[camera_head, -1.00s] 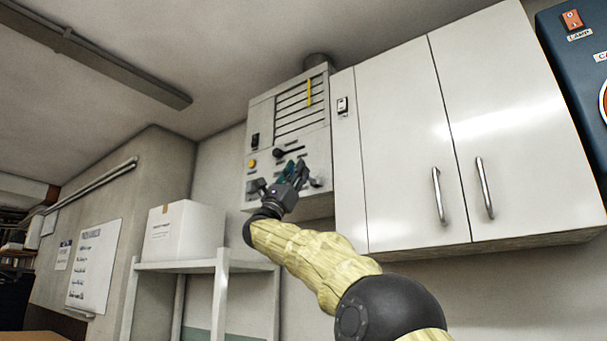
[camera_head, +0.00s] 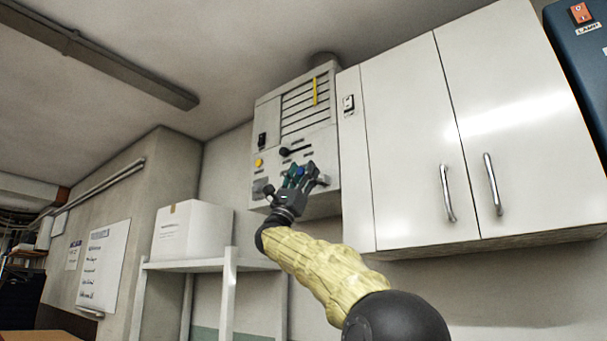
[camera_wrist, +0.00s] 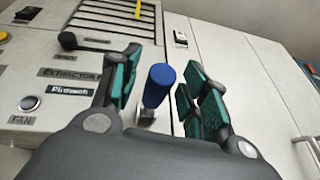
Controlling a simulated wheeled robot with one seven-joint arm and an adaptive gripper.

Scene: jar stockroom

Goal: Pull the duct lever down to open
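A grey wall panel (camera_head: 268,105) carries several controls. In the wrist view a lever with a blue handle (camera_wrist: 159,85) stands out from it, between the two teal-padded fingers of my gripper (camera_wrist: 160,92). The fingers are apart, with a gap showing on each side of the handle. In the head view my gripper (camera_head: 300,175) is at the panel's lower part, with a bit of blue between the fingers. A black-knobbed lever (camera_wrist: 68,41) lies sideways, up and left of the blue handle; it also shows in the head view (camera_head: 285,152). I cannot read which lever is labelled duct.
The panel also has a yellow button (camera_head: 259,162), a black switch (camera_head: 262,140) and a round fan knob (camera_wrist: 31,103). A white cabinet (camera_head: 405,130) with two bar handles adjoins it on the right. A white box (camera_head: 190,230) stands on a shelf unit (camera_head: 200,264) below left.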

